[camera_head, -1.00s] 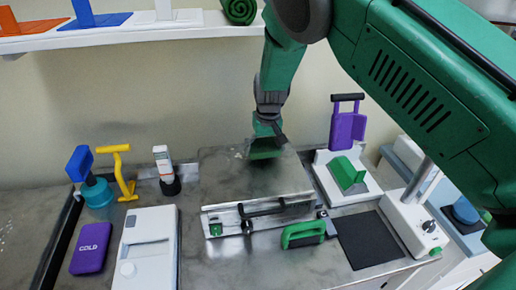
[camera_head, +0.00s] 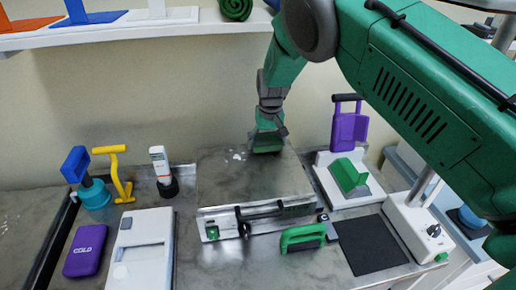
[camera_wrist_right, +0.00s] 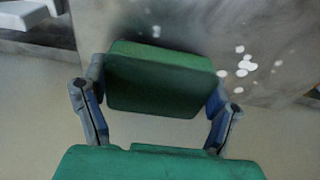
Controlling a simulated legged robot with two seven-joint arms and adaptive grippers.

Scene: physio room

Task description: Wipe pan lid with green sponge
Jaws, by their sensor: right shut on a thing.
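The pan lid (camera_head: 235,182) is a flat grey metal cover with a dark handle along its front edge, in the middle of the bench. White spots (camera_head: 238,156) mark its far part, and they also show in the right wrist view (camera_wrist_right: 243,66). My right gripper (camera_head: 268,130) points down at the lid's far edge, shut on the green sponge (camera_head: 266,143). In the right wrist view the sponge (camera_wrist_right: 158,80) sits between both fingers, beside the spots. Whether the sponge touches the lid I cannot tell. My left gripper is not in view.
A green-handled block (camera_head: 302,238) and a black mat (camera_head: 371,245) lie in front and to the right. A purple cold pack (camera_head: 85,250), white box (camera_head: 140,250) and blue-handled tool (camera_head: 92,190) are left. A shelf (camera_head: 120,32) hangs above.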

